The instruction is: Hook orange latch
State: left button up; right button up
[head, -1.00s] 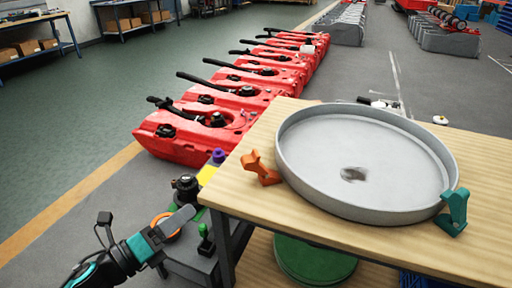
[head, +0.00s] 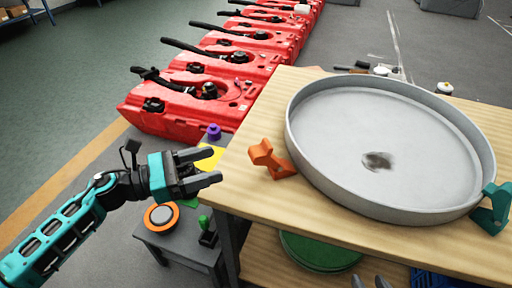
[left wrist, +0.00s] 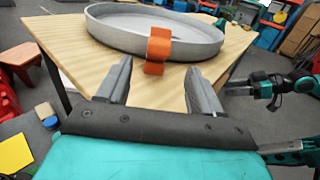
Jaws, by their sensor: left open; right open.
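The orange latch (head: 268,158) stands on the wooden table at the left side of the round grey pan (head: 300,165). Its upper part leans outward, away from the pan rim. In the left wrist view the latch (left wrist: 158,48) shows ahead, between the fingers and in front of the pan (left wrist: 110,28). My left gripper (head: 212,167) is open and empty, left of the table edge and short of the latch. My right gripper (head: 369,283) shows only its fingertips at the bottom edge, apart and empty. A teal latch (head: 493,206) stands at the pan's right side.
The wooden table (head: 245,190) has bare surface around the latch. A lower shelf holds a green disc (head: 318,252). A small grey stand (head: 190,247) with an orange ring sits below my left gripper. Red tanks (head: 180,110) line the floor behind.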

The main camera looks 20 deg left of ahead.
aim_at(251, 153)
pick_arm(q)
jog(key=p+x, duration=0.1)
jog(key=x, duration=1)
jog(key=shift+w+d, duration=0.1)
jog(key=shift+w, duration=0.05)
jog(key=shift+c, duration=0.2)
grip_shut()
